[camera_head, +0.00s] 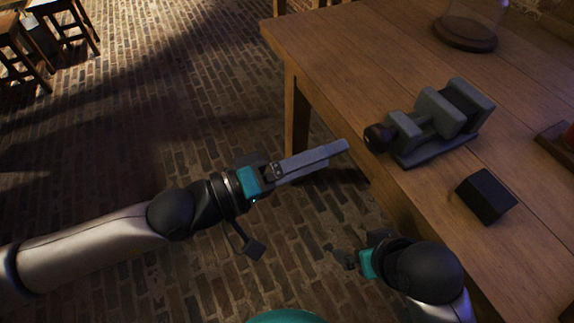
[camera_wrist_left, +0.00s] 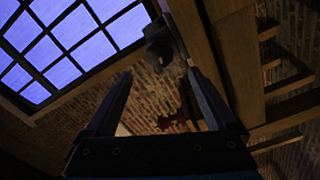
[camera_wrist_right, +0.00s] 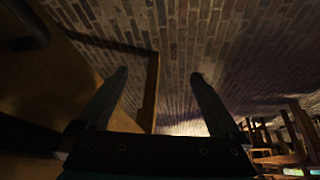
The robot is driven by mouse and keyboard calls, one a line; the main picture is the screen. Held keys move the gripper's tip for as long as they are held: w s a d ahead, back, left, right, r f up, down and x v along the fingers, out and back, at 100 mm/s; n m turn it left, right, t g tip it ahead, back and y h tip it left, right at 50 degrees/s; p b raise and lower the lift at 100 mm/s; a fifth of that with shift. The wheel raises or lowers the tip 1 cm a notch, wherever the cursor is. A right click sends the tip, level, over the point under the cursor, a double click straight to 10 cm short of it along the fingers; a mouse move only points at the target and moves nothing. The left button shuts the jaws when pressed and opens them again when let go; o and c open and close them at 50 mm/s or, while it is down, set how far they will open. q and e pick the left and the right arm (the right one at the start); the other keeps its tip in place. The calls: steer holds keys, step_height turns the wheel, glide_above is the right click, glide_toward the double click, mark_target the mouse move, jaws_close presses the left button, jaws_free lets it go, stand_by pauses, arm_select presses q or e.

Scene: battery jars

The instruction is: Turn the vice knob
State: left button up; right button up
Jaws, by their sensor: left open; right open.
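The grey vice (camera_head: 440,122) stands on the wooden table near its edge. Its dark round knob (camera_head: 378,137) faces left, at the table's edge. My left gripper (camera_head: 345,147) points right at the knob, with its fingertips a short gap to the left of it. In the left wrist view the left gripper (camera_wrist_left: 158,73) is open with nothing held, and a dark rounded shape, probably the knob (camera_wrist_left: 158,46), shows just beyond the fingertips. My right gripper (camera_head: 343,258) is low beside the table; the right wrist view shows it (camera_wrist_right: 158,76) open and empty.
The wooden table (camera_head: 345,50) fills the right side. A black block (camera_head: 486,196) lies in front of the vice. A glass dome on a round wooden base (camera_head: 465,36) stands at the back. Stools (camera_head: 65,22) stand far left; the brick floor between is clear.

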arm_select(q)
steer(key=shift+v, duration=2.6)
arm_select(e)
steer(key=shift+w+a+f+t, duration=0.15)
steer(key=shift+w+a+t, duration=0.25)
steer(key=shift+w+a, duration=0.2)
steer(key=shift+s+d+f, duration=0.1)
